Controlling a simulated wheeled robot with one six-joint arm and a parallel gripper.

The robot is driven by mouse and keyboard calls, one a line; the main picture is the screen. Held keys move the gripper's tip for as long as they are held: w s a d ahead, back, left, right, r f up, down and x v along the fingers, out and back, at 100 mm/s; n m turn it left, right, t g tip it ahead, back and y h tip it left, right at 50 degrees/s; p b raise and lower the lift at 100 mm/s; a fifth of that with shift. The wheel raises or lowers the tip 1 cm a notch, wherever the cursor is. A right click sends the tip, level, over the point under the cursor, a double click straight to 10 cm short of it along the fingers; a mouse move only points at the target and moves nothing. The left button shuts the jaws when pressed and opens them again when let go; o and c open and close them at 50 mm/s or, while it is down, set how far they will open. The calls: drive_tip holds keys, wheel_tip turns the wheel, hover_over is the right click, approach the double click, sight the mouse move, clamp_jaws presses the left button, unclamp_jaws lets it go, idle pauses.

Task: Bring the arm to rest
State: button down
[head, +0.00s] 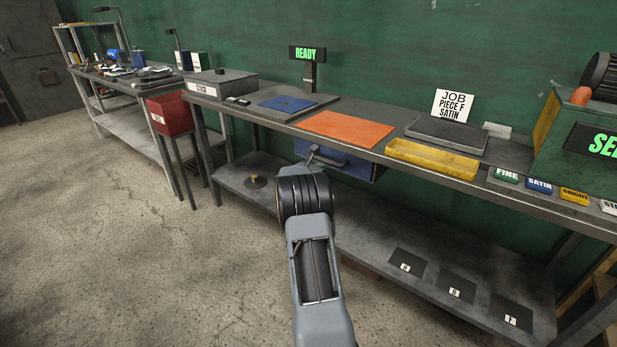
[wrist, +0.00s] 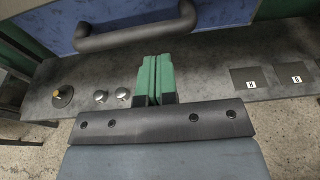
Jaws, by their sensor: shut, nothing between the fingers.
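My arm extends forward from the bottom of the head view, toward the bench (head: 385,148). The arm's far end hides the gripper in that view. In the wrist view my gripper (wrist: 153,80) shows two green fingers pressed together, shut and empty. The dark handle (wrist: 135,28) of a blue drawer (wrist: 220,15) lies just beyond the fingertips in the picture. I cannot tell whether they touch it. The blue drawer also shows under the bench top in the head view (head: 345,165).
An orange mat (head: 346,128), a yellow tray (head: 434,159) and a blue pad (head: 288,104) are on the bench. The lower shelf (wrist: 200,72) holds a disc with a knob (wrist: 62,95), two metal domes and dark marked squares. A red bin (head: 170,115) stands left. The floor at left is clear.

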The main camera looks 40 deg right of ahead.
drive_tip(key=s+a+m+g+y+p, duration=0.1)
drive_tip(key=s+a+m+y+p, duration=0.15)
drive_tip(key=s+a+m, duration=0.35)
drive_tip(key=s+a+m+g+y+p, duration=0.1)
drive_tip(key=s+a+m+g+y, duration=0.15)
drive_tip(key=a, duration=0.65)
drive_tip(key=s+a+m+g+y+p, duration=0.1)
drive_tip(key=s+a+m+y+p, duration=0.15)
drive_tip(key=s+a+m, duration=0.35)
drive_tip(key=s+a+r+m+t+y+p, duration=0.1)
drive_tip(key=s+a+r+t+y+p, duration=0.1)
drive_tip(key=a+r+p, duration=0.2)
drive_tip(key=s+a+r+m+t+y+p, duration=0.2)
drive_tip(key=s+a+r+y+p, duration=0.1)
drive_tip(key=a+r, duration=0.8)
drive_tip(key=s+a+r+m+t+y+p, duration=0.2)
drive_tip(key=a+r+p, duration=0.4)
drive_tip(key=a, duration=0.6)
drive_tip(key=shift+s+a+r+y, duration=0.2)
drive_tip(key=shift+s+r+y, duration=0.35)
drive_tip(key=shift+s+r, duration=0.2)
drive_tip(key=shift+d, duration=0.2)
